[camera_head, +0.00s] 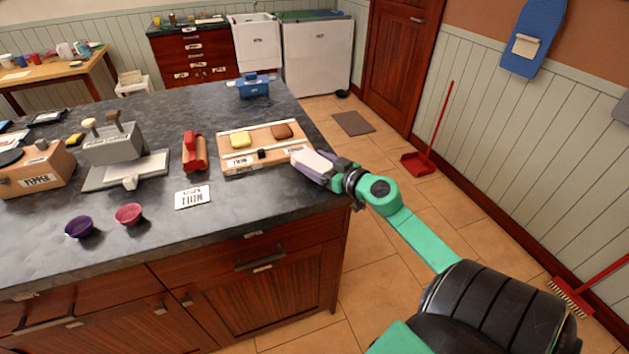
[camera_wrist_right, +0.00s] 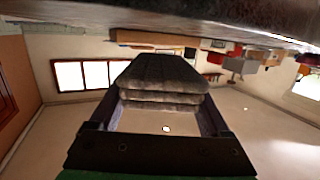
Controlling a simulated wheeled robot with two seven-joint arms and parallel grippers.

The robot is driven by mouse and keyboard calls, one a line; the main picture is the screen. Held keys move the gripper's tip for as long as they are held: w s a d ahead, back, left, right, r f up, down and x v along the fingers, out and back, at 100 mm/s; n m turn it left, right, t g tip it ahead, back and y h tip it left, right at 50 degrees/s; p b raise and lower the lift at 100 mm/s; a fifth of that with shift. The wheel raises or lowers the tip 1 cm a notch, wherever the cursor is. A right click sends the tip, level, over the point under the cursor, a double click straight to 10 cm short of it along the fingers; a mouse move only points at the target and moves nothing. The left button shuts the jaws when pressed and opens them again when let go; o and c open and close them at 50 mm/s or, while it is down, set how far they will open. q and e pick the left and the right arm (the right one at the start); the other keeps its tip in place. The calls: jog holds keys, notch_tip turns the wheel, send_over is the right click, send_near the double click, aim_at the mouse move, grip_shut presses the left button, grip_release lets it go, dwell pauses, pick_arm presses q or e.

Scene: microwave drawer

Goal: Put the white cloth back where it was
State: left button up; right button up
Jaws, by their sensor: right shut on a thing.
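The white cloth (camera_head: 309,159) is a pale folded pad held by my right gripper (camera_head: 318,166) at the right edge of the dark stone counter. The right wrist view shows it as stacked, shaded grey layers (camera_wrist_right: 163,78) between the two fingers. Just left of it in the head view is a light wooden tray (camera_head: 237,168) with two sections. A yellow sponge (camera_head: 240,139) is in the left section and a brown pad (camera_head: 282,131) in the right one. The cloth overlaps the tray's right end in the picture; I cannot tell whether they touch. My left gripper is out of view.
A red tool (camera_head: 195,152), a white label card (camera_head: 192,197) and a grey press-like device (camera_head: 113,147) are on the counter. A blue object (camera_head: 253,86) is at the back.

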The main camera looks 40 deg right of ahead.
jog(key=f, duration=0.1)
jog(key=f+b, duration=0.1)
jog(key=shift+s+f, duration=0.2)
jog(key=shift+f, duration=0.1)
jog(key=shift+s+f, duration=0.1)
jog(key=shift+f, duration=0.15)
jog(key=o, duration=0.9)
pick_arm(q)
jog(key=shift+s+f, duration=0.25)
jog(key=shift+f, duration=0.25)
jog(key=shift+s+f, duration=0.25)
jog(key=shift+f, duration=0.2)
pick_arm(e)
jog(key=shift+o, duration=0.2)
jog(key=shift+r, duration=0.1)
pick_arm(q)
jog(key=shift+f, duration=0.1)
pick_arm(e)
jog(key=s+r, duration=0.2)
jog(key=s, duration=0.9)
jog(key=shift+s+d, duration=0.4)
